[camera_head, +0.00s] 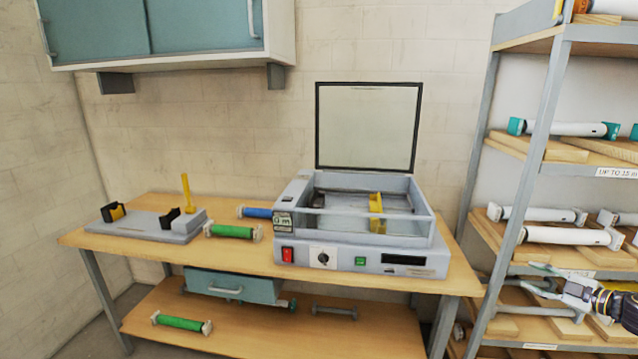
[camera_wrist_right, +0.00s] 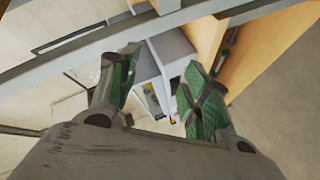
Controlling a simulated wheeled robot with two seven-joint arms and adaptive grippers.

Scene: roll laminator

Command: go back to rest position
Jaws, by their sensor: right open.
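My right gripper (camera_head: 545,280) is at the right edge of the head view, in front of the shelf rack. In the right wrist view its two green-padded fingers (camera_wrist_right: 160,85) are spread apart with nothing held between them. My left gripper is not in view. The roll laminator (camera_head: 362,262) stands on the wooden table (camera_head: 130,262), well to the left of my right gripper. Its framed clear lid (camera_head: 368,128) is raised, and a yellow part (camera_head: 376,212) shows inside.
The shelf rack (camera_head: 500,190) holds several white rolls (camera_head: 570,236) close to my right gripper. A grey stand (camera_head: 150,225), a green roll (camera_head: 232,231) and a blue roll (camera_head: 255,212) are on the table. Another green roll (camera_head: 182,323) lies on the lower shelf.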

